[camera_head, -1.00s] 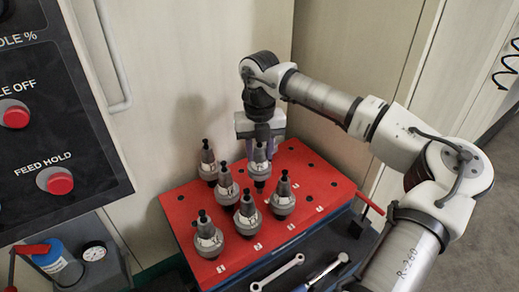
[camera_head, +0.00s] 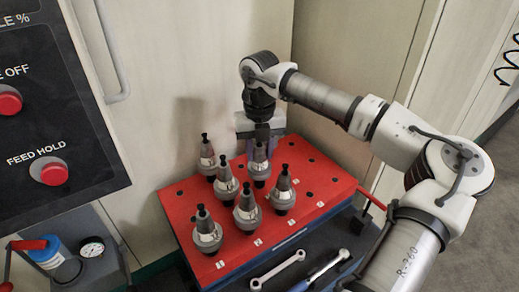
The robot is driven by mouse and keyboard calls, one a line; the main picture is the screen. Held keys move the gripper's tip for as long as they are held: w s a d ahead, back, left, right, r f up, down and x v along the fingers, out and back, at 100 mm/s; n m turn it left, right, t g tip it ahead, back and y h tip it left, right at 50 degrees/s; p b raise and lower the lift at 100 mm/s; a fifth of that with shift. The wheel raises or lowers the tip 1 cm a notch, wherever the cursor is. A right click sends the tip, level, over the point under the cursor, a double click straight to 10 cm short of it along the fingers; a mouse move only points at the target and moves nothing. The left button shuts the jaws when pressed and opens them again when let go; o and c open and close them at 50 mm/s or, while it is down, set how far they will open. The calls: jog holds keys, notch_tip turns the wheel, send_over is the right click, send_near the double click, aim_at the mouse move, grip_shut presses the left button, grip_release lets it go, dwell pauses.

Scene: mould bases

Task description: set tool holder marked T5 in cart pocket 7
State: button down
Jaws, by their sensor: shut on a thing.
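Several grey tool holders with black tops stand upright on the red cart top (camera_head: 325,190). Three are in the front row: left (camera_head: 207,233), middle (camera_head: 247,211) and right (camera_head: 283,193). Behind them are one holder (camera_head: 226,183), another at the far left (camera_head: 207,160), and one (camera_head: 260,165) directly below and in front of my gripper (camera_head: 262,142). My gripper points down at the back of the cart, shut on a tool holder. Its fingers are partly hidden, and I cannot tell whether the held holder is the one in front. The T5 mark and pocket numbers are too small to read.
Empty dark pockets (camera_head: 308,194) show on the cart's right side. A wrench (camera_head: 278,270) and another tool (camera_head: 328,268) lie on the lower shelf in front. Cabinet walls stand close behind the cart. A control panel (camera_head: 50,110) is at the left.

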jog(key=shift+f+b, duration=0.55)
jog(key=shift+b, duration=0.05)
jog(key=c, duration=0.9)
grip_release()
jog(key=shift+f, duration=0.1)
notch_tip(320, 180, up, 14)
jog(key=shift+r+b, duration=0.1)
jog(key=shift+b, duration=0.45)
